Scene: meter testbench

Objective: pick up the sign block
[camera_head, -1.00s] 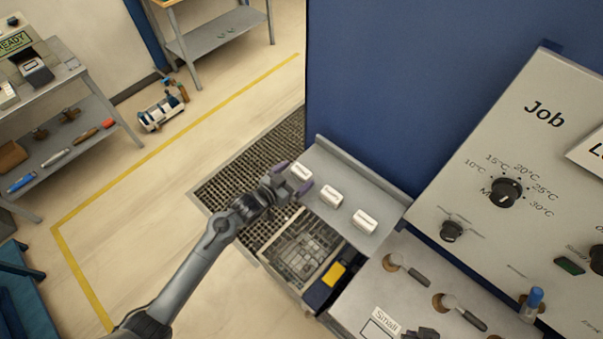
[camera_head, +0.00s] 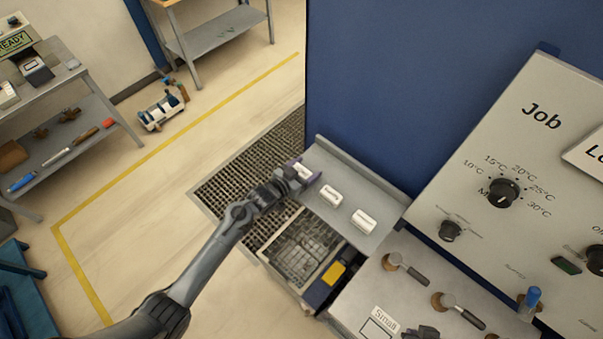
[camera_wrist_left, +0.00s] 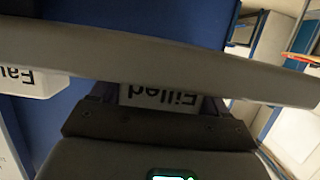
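Three small white sign blocks sit in a row on the grey ledge. The leftmost block (camera_head: 304,172) is partly hidden by my left gripper (camera_head: 303,173). The middle block (camera_head: 331,194) and the right block (camera_head: 364,221) stand clear of it. My left gripper is open, with its purple fingertips on either side of the leftmost block. In the left wrist view a block reading "Filled" (camera_wrist_left: 160,97) shows upside down between the fingers. A block reading "Fau..." (camera_wrist_left: 30,82) is at the left edge, partly cut off. My right gripper is not seen.
The grey ledge (camera_head: 357,186) runs along the blue wall (camera_head: 375,85). Below it is an open tray (camera_head: 300,250) with a yellow piece (camera_head: 333,273). A panel with levers (camera_head: 405,268) and a dial panel (camera_head: 470,150) are on the right.

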